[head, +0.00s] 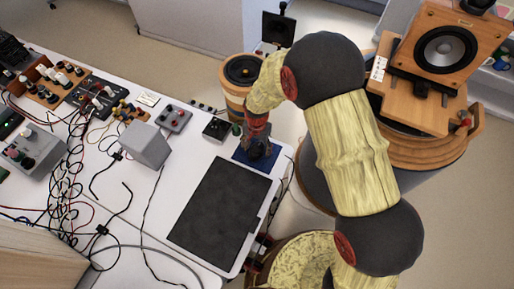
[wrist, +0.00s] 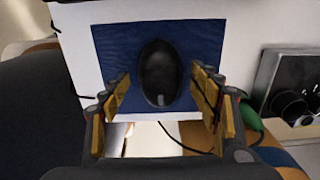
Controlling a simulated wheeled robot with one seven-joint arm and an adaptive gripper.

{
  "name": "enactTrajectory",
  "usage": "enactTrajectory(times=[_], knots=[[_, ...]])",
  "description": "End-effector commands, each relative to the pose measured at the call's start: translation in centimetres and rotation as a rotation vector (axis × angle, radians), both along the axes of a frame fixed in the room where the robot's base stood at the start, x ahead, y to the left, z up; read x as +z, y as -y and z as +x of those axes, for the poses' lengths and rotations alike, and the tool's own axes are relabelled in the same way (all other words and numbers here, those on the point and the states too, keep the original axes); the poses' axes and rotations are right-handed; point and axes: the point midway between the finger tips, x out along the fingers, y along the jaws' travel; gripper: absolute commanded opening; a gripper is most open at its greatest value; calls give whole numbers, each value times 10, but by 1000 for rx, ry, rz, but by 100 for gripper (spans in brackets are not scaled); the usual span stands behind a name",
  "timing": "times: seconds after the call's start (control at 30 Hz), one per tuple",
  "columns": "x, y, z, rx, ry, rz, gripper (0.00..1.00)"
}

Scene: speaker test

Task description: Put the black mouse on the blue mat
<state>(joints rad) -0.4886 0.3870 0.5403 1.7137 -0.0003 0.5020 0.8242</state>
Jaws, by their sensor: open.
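The black mouse (wrist: 160,70) lies on the blue mat (wrist: 112,50) in the wrist view, near the middle of the mat. The mat also shows in the head view (head: 240,155), at the table's right end. My gripper (wrist: 162,90) is open, with its fingers on the left and right of the mouse and a gap on each side. In the head view my gripper (head: 257,148) is over the mat and hides much of it. I cannot make out the mouse clearly there.
A large dark pad (head: 220,215) lies on the white table just in front of the mat. A small black box (head: 217,129) and a grey box (head: 146,145) stand to the left. Wires and electronics crowd the left side. A round wooden speaker (head: 241,72) stands behind.

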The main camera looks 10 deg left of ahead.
Motion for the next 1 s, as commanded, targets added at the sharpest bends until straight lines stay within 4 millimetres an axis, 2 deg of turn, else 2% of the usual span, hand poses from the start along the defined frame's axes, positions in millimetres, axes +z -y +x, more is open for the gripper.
enactTrajectory(times=[0.3,0.5,0.7,1.0], knots=[[64,-1,1,0,4,2,62],[98,-1,1,0,3,2,62],[114,0,0,0,1,1,62],[122,2,1,2,6,3,62]])
